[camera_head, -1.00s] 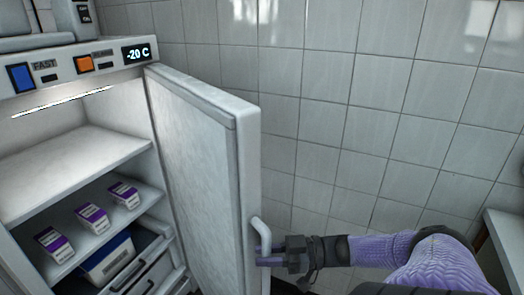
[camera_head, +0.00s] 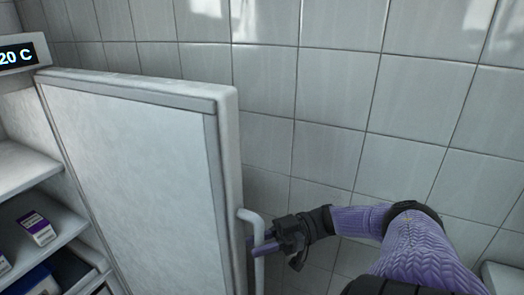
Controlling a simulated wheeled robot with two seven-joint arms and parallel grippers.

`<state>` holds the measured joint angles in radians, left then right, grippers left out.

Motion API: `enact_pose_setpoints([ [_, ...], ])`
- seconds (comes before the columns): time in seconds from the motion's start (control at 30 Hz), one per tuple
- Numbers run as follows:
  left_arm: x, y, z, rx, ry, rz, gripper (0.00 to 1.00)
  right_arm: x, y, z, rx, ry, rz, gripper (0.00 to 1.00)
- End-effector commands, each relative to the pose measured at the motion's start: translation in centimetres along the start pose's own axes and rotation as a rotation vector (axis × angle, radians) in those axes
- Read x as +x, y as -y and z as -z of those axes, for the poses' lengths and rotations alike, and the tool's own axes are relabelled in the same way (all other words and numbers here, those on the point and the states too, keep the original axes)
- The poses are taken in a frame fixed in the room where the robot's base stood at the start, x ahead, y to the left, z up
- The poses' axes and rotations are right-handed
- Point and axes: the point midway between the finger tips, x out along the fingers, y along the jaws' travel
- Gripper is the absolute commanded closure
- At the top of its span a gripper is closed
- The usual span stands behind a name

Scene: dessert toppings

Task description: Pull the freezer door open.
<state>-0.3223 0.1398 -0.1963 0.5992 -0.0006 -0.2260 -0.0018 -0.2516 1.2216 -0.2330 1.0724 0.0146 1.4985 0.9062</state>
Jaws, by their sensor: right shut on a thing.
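The freezer door (camera_head: 140,165) is a white-grey panel standing wide open, hinged at the left on the freezer. Its inner face is turned to me. A pale bar handle (camera_head: 259,262) sits on its right edge. My right gripper (camera_head: 264,246) is shut on the handle, its purple fingers around the bar. The freezer's inside shows at the left, with a shelf (camera_head: 22,168) and purple-and-white boxes (camera_head: 37,228) below it. My left gripper is not in view.
A display panel (camera_head: 18,54) reading "20 C" tops the freezer at the left. A tiled wall (camera_head: 330,100) stands behind the door. The corner of a white surface (camera_head: 503,276) shows at the lower right.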

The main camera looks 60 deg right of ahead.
Motion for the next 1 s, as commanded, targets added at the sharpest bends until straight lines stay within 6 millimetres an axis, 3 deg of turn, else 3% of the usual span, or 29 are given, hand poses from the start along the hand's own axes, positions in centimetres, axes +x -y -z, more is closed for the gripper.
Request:
enact_pose_setpoints([
  [0.5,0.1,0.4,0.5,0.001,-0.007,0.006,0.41,0.1,-0.1,-0.1,0.0,0.002,-0.003,1.0],
  [0.53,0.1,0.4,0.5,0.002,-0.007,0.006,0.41,0.1,-0.1,-0.1,0.0,0.002,-0.003,0.67],
  [0.67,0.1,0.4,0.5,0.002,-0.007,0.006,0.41,0.1,-0.1,0.0,0.0,0.001,-0.002,0.39],
  [0.93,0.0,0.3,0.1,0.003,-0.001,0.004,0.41,0.1,-0.1,0.1,-0.001,0.0,-0.002,0.38],
  [1.0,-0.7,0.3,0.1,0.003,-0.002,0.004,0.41,0.1,-0.1,1.0,-0.002,0.0,-0.001,0.38],
])
